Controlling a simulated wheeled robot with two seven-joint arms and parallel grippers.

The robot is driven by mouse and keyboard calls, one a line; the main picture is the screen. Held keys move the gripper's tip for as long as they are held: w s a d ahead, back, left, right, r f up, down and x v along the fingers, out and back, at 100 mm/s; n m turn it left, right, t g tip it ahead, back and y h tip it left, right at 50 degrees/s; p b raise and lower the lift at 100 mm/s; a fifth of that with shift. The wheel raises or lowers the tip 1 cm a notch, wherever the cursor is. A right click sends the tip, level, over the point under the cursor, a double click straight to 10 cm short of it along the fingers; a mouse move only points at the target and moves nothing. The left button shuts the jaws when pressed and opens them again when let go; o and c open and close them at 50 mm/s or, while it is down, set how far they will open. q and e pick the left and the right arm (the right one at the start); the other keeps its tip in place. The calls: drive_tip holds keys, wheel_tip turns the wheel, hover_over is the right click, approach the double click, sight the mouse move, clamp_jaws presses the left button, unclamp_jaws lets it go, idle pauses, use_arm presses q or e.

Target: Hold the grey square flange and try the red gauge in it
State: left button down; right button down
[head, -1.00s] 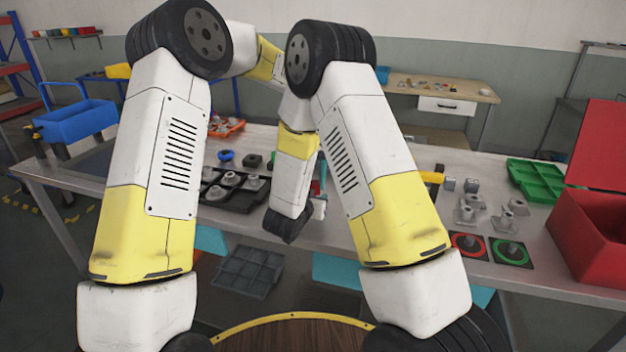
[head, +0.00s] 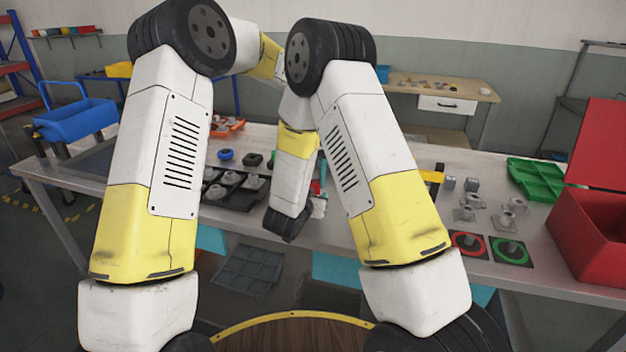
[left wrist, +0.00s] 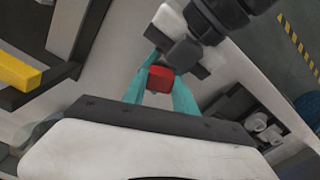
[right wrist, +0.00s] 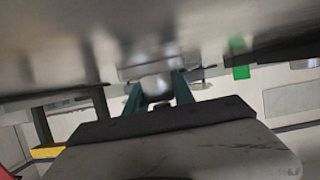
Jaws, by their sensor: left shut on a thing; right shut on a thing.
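My left gripper (left wrist: 160,85) is shut on the red gauge (left wrist: 160,78), whose red block shows between the teal fingertips in the left wrist view. My right gripper (right wrist: 158,88) is shut on the grey square flange (right wrist: 155,84), seen blurred between its teal fingers in the right wrist view. In the left wrist view a grey part lies just beyond the gauge; whether they touch or the gauge is inside the flange I cannot tell. In the head view my arms hide most of both grippers.
A black tray (head: 233,202) with several grey parts stands left of centre. Loose grey flanges (head: 465,214), a red-ringed pad (head: 480,250), a green-ringed pad (head: 526,259), a green tray (head: 545,170) and a red bin (head: 590,262) are at the right.

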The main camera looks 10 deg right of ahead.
use_arm(q)
drive_tip(key=shift+s+a+f, duration=0.1)
drive_tip(key=shift+f, duration=0.55)
use_arm(e)
drive_tip(key=shift+r, duration=0.1)
idle(1.5)
use_arm(q)
drive_tip(key=shift+r, duration=2.8)
use_arm(e)
drive_tip(key=c, duration=1)
unclamp_jaws()
